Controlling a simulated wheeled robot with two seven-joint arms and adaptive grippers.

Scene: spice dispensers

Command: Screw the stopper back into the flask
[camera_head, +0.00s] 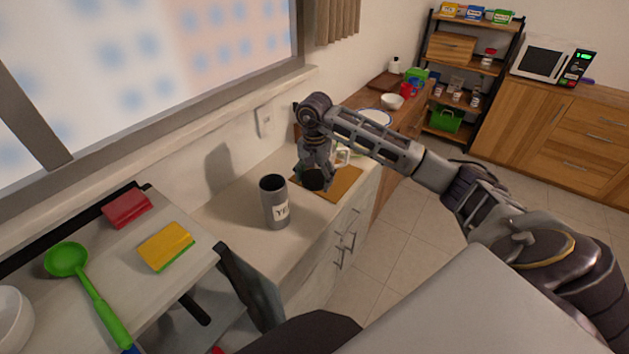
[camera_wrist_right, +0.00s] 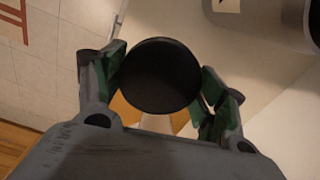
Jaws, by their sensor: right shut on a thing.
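The grey flask (camera_head: 275,206) stands upright on the counter with its dark mouth open at the top and a pale label on its side. My right gripper (camera_head: 314,176) is to the right of the flask, above the counter, and is shut on the dark round stopper (camera_head: 313,181). In the right wrist view the stopper (camera_wrist_right: 160,76) sits between the two fingers. Part of a grey cylinder, which looks like the flask (camera_wrist_right: 285,20), shows at the top right of that view. The stopper and flask are apart. My left gripper is not in view.
A brown board (camera_head: 340,183) lies on the counter under my right gripper, with a white mug (camera_head: 343,156) behind. Counter around the flask is clear.

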